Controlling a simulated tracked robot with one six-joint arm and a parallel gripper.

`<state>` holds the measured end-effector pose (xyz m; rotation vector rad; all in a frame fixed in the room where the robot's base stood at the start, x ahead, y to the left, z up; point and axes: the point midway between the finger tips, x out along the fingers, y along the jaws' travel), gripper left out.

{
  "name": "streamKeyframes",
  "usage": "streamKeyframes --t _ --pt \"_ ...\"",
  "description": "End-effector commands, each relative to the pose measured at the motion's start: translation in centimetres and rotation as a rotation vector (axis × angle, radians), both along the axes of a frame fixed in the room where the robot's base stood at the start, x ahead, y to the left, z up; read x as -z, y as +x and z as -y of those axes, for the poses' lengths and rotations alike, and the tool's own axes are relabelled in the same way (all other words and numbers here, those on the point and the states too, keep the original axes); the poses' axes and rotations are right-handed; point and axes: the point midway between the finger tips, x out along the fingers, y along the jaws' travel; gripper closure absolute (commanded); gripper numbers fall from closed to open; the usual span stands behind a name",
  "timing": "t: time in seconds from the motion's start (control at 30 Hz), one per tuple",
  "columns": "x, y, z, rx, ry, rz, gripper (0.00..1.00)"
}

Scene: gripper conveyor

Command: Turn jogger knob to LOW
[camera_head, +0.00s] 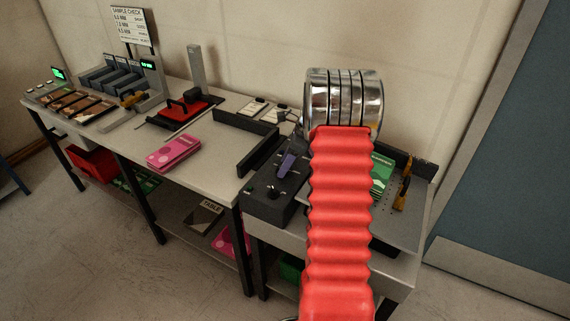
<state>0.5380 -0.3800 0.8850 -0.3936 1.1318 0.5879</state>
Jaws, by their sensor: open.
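The jogger's dark control box (262,205) stands at the left end of the right-hand bench. A small round black knob (272,192) is on its top, near the front. Its pointer and any LOW marking are too small to read. A purple-grey lever-like piece (287,163) sits behind the knob. The jogger's grey tray (402,232) lies to the right, partly behind my red arm. My arm rises through the middle right and ends in a chrome wrist above the jogger. My gripper's fingers are hidden behind the wrist and arm, so I see no contact with the knob.
A green pack (381,174) and a yellow-brown piece (403,190) are on the tray. A black angled guide (257,150) stands left of the jogger. Pink packs (174,153) lie on the long table (215,155). A red-based device (184,108) is farther back.

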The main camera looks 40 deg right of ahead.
Motion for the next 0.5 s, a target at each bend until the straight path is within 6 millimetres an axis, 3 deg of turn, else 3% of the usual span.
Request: streamKeyframes --t 0.1,0.5 --pt "0.0 0.0 -0.01 0.0 0.0 0.0 0.52" --pt "-0.03 0.0 -0.03 -0.001 0.0 0.0 0.8"
